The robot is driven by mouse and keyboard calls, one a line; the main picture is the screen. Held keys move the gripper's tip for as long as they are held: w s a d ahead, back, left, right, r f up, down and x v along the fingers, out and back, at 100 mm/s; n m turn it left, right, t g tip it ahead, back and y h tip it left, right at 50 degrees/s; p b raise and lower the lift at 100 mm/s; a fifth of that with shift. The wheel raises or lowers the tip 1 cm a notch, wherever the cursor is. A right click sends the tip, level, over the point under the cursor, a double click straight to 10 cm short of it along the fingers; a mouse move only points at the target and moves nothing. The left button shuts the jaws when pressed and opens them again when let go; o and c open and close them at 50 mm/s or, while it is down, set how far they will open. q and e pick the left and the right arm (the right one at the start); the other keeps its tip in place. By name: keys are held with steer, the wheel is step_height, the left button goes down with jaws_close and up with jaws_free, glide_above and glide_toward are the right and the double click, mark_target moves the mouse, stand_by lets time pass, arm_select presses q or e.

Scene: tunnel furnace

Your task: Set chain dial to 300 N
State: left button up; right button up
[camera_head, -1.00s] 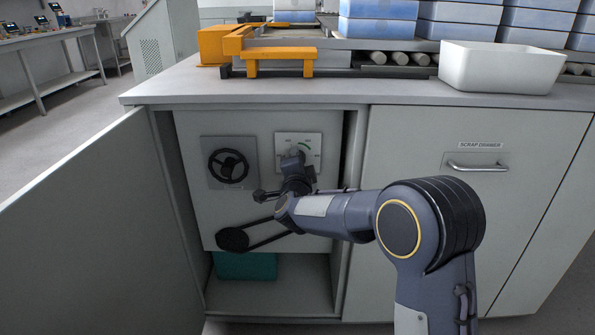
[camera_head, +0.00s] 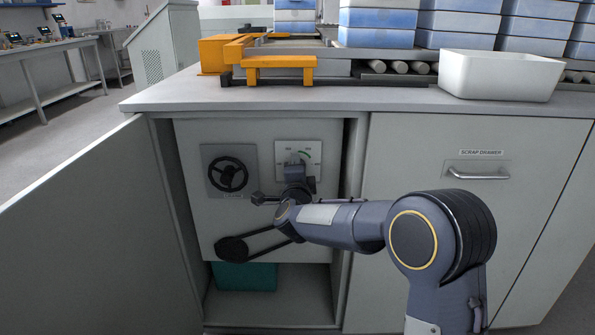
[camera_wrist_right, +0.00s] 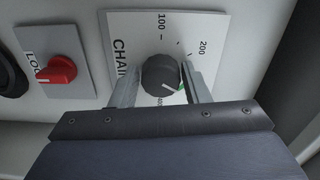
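The chain dial's black knob (camera_wrist_right: 160,73) sits on a white plate (camera_wrist_right: 150,30) marked CHAIN, with 100 and 200 readable in the right wrist view. Its white pointer line points to the lower right there, near a green mark (camera_wrist_right: 182,87); the number beside that mark is hidden. My right gripper (camera_wrist_right: 162,82) has one finger on each side of the knob, very close to it. I cannot tell whether they press on it. The dial plate (camera_head: 313,155) also shows in the head view, partly covered by my right gripper (camera_head: 295,168). My left gripper is not in view.
A red lock knob (camera_wrist_right: 58,70) is beside the dial in the wrist view. The open cabinet door (camera_head: 85,230) stands at left; the scrap drawer handle (camera_head: 478,174) is at right.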

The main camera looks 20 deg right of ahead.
steer(key=shift+o, duration=1.4)
steer(key=shift+s, duration=0.1)
steer(key=p+v, duration=0.2)
steer(key=v, duration=0.5)
steer(key=shift+s, duration=0.3)
steer(key=shift+a+r, duration=0.1)
